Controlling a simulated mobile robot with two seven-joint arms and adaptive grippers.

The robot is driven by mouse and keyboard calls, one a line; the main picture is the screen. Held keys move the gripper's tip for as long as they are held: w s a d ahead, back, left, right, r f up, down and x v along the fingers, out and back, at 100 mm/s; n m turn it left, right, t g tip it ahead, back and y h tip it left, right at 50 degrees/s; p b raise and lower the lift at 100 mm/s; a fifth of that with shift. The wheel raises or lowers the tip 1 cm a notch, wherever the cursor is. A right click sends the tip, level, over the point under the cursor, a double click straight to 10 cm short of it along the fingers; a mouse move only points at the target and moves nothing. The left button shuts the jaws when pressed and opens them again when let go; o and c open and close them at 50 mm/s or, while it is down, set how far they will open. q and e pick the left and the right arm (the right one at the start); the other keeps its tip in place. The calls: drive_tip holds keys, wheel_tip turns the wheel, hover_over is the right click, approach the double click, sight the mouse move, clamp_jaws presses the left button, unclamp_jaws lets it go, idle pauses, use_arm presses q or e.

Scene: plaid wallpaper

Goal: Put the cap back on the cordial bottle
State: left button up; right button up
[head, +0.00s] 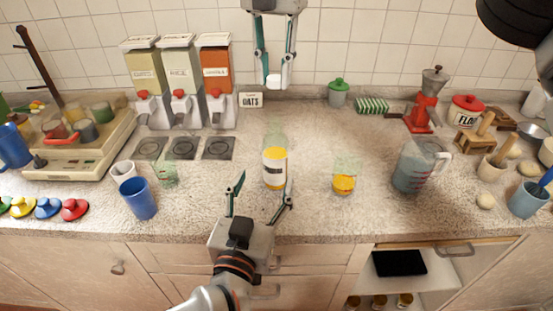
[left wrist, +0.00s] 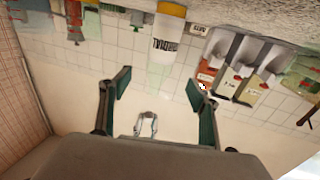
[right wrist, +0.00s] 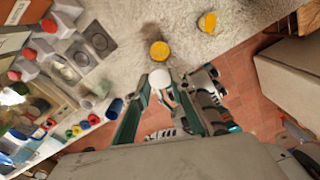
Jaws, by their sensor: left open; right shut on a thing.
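The cordial bottle (head: 275,168) stands upright on the counter, clear glass above, with yellow-orange contents and a white label; its glass neck looks open. It also shows in the left wrist view (left wrist: 164,45) and from above in the right wrist view (right wrist: 159,51). My left gripper (head: 263,188) is open in front of the bottle, its fingers spread and apart from it. My right gripper (head: 276,80) is shut on the white cap (head: 273,82), held high above and behind the bottle. The cap also shows in the right wrist view (right wrist: 160,78).
A glass with orange contents (head: 343,184) stands right of the bottle, and a measuring jug (head: 409,170) farther right. A blue cup (head: 139,198) and a clear glass (head: 166,174) stand left. Dispensers (head: 180,75) line the back. Counter beside the bottle is clear.

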drive_tip(key=shift+s, duration=0.1)
use_arm(q)
drive_tip(key=x, duration=1.2)
drive_tip(key=c, duration=1.7)
drive_tip(key=shift+a, duration=0.1)
use_arm(e)
hover_over(275, 116)
drive_tip(key=shift+f, duration=2.5)
